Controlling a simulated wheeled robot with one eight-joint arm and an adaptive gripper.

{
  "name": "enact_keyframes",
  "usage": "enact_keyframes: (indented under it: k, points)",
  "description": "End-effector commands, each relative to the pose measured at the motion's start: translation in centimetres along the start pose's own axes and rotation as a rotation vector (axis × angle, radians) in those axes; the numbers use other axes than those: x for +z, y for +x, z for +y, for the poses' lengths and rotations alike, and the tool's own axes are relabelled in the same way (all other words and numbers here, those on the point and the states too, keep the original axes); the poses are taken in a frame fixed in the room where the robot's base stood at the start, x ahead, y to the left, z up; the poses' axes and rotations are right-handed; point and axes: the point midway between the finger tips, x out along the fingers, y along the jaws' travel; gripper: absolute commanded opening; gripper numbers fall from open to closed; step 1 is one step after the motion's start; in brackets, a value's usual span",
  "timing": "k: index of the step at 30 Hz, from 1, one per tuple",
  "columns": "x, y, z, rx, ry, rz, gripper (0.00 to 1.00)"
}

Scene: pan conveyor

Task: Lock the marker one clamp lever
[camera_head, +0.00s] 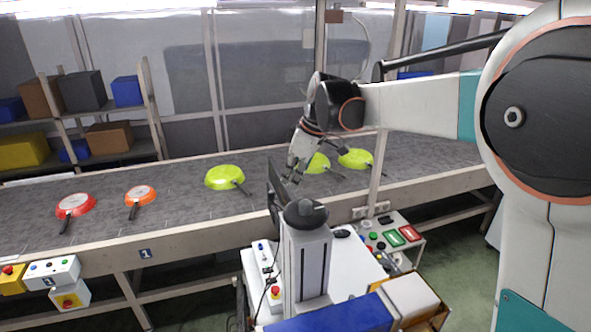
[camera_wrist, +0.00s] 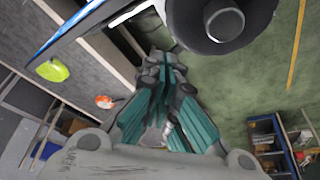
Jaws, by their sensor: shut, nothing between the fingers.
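My gripper (camera_head: 294,170) is in front of the conveyor belt in the head view, pointing down, right of the marker. In the wrist view my gripper's teal fingers (camera_wrist: 165,88) are shut and empty. No lever shows between or touching them.
The conveyor belt (camera_head: 185,208) carries red, orange and green pans. A red pan (camera_head: 75,205) is at the left. Control boxes (camera_head: 52,273) stand front left. A button panel (camera_head: 392,236) is right of centre. Green floor (camera_wrist: 245,85) is open in the wrist view.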

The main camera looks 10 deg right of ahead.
Motion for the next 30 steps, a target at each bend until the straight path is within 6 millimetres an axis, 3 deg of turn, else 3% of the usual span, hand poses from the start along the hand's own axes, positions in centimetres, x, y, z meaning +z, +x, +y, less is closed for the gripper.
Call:
enact_keyframes:
  k: [3, 10, 30]
  points:
    - [0.0, 2.0, 0.0, 0.000, 0.000, 0.000, 0.00]
    - [0.0, 4.5, 0.0, 0.000, 0.000, 0.000, 0.00]
    - [-0.1, 5.2, 0.0, -0.011, -0.029, 0.001, 0.00]
